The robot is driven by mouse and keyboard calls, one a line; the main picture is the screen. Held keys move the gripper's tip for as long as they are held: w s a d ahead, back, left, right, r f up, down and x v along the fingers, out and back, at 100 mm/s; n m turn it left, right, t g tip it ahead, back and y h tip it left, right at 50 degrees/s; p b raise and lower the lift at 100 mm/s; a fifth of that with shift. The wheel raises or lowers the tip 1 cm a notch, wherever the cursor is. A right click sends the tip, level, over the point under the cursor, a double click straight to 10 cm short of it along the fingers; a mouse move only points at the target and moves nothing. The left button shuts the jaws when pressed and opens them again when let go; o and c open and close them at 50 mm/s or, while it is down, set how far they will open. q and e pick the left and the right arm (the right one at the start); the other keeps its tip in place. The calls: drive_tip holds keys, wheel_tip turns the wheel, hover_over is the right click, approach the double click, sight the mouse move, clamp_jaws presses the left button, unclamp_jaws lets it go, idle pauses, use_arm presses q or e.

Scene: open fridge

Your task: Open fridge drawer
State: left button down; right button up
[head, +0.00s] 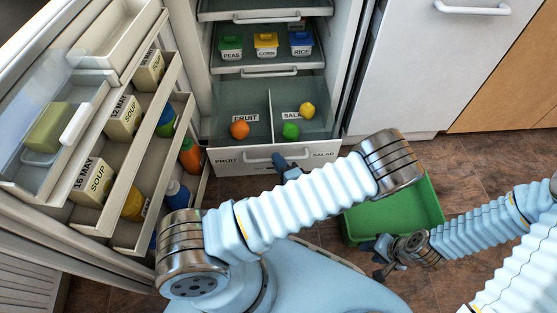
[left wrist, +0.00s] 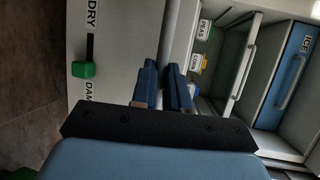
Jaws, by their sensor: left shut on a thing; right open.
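The fridge drawer (head: 222,170) is low in the open fridge, its white front marked FRUIT and SALAD. Its two compartments show from above, with an orange (head: 239,130) on the left and a green fruit (head: 290,131) and a yellow fruit (head: 307,110) on the right. My left gripper (head: 281,161) is at the right part of the drawer handle (head: 257,160) and shut on it. In the left wrist view, my left fingers (left wrist: 163,88) lie on either side of a grey bar. My right gripper (head: 378,261) is open beside the green crate, away from the drawer.
The open fridge door (head: 120,235) with soup cartons and bottles stands at the left. A green crate (head: 395,218) is on the floor at the right. Shelves above hold small tubs (head: 265,45). A green slider (left wrist: 84,70) shows in the left wrist view.

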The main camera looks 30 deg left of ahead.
use_arm(q)
drive_tip(key=c, duration=1.1)
unclamp_jaws()
drive_tip(key=shift+c, duration=0.2)
drive_tip(key=p+v, duration=0.1)
drive_tip(key=v, duration=1.2)
drive_tip(key=shift+s+d, duration=0.2)
drive_tip(key=shift+d, duration=0.15)
drive_tip(key=shift+r, duration=0.1)
drive_tip(key=w+f+n+g+h+p, duration=0.3)
drive_tip(key=f+n+g+h+p, duration=0.15)
drive_tip(key=h, duration=0.45)
drive_tip(key=s+r+n+g+h+p, duration=0.2)
drive_tip(key=s+r+n+g+h, duration=0.1)
drive_tip(key=h, duration=0.5)
drive_tip(key=s+n+g, duration=0.1)
drive_tip(key=s+n, duration=0.1)
drive_tip(key=s, duration=0.1)
drive_tip(key=shift+s+d+r+p, duration=0.15)
drive_tip(key=shift+s+r+p, duration=0.1)
drive_tip(key=shift+r+p, duration=0.1)
